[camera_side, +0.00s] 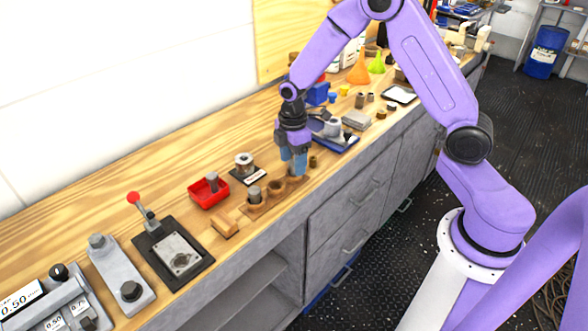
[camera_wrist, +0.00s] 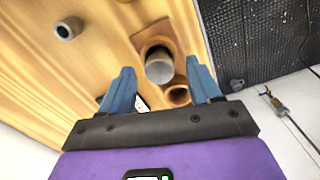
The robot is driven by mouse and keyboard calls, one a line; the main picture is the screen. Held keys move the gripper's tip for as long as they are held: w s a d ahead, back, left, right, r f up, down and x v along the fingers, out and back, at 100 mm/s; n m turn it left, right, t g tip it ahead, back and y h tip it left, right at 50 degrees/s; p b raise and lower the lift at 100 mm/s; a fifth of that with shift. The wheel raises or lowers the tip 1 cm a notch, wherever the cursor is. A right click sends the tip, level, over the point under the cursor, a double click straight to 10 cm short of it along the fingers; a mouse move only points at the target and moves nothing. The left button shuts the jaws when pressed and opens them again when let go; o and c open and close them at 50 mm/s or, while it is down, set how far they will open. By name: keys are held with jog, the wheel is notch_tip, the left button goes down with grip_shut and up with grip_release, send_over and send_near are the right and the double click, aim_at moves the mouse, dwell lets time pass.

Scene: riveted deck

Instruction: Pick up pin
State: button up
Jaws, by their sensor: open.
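A brown wooden block (camera_side: 265,199) with a row of round holes lies near the front edge of the bench. A grey pin (camera_side: 254,194) stands in its left hole in the side view. My gripper (camera_side: 293,170) is low over the right end of the block, pointing down, and hides most of what is beneath it. In the wrist view, my gripper (camera_wrist: 163,76) is open, its blue fingers apart. A grey round pin (camera_wrist: 159,69) shows between and beyond the fingertips, in a brown block (camera_wrist: 165,34). An open brown hole (camera_wrist: 178,95) is beside it.
A red tray (camera_side: 208,196) with a grey part, a spool on a dark plate (camera_side: 246,172) and a small wooden piece (camera_side: 225,224) lie to the left. A blue-based device (camera_side: 338,141) stands close behind my gripper.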

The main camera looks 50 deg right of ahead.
jog(key=shift+f, duration=0.1)
grip_shut()
dwell(0.3)
